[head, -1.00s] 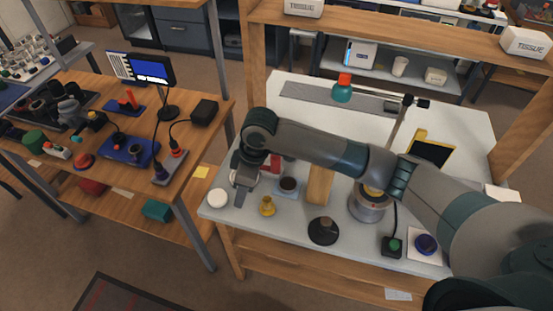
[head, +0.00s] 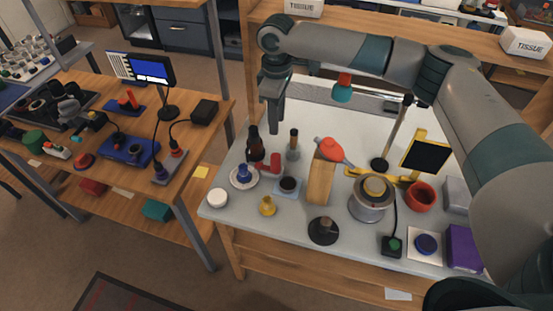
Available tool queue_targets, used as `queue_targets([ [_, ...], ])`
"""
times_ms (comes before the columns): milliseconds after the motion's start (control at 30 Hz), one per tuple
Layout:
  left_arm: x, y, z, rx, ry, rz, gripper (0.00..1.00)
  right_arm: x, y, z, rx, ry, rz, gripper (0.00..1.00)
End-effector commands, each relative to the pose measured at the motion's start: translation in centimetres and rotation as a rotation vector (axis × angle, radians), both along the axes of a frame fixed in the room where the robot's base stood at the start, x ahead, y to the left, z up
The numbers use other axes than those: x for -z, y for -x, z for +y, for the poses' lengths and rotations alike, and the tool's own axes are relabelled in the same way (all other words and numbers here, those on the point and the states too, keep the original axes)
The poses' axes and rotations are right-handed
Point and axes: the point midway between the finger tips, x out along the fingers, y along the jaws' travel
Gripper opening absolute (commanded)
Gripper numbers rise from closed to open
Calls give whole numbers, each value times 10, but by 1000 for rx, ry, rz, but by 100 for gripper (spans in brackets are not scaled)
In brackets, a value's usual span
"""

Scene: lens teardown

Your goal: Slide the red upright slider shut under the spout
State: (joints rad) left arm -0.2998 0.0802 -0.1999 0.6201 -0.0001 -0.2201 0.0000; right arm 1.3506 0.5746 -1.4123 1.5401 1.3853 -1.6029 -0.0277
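I cannot tell for sure which part is the red upright slider, and no spout shows clearly. A small red upright piece (head: 275,160) stands on the white-topped bench (head: 224,211), beside a dark bottle (head: 254,146). Another red upright piece (head: 131,97) stands on a blue base on the left table. A red, rounded object with a narrow end (head: 329,148) is at the top of a wooden block (head: 320,182). My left gripper is out of view.
A stand pole (head: 396,132) rises behind. A teal, red-topped piece (head: 343,95) is near my forearm.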

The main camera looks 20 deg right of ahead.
Motion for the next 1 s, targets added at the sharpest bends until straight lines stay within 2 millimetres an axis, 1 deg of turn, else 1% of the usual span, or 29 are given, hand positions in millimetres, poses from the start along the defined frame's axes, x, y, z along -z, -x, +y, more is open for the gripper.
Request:
queue_targets([
  [267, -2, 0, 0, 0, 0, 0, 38, 4, 0, 1, -1, -1, 0, 34],
  [467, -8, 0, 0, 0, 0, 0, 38, 19, 1, 1, -1, 0, 2, 34],
  [667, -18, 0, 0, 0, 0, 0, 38, 48, 1, 0, 0, 0, 2, 34],
  [1000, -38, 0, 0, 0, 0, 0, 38, 110, 1, 0, 0, 1, 3, 34],
])
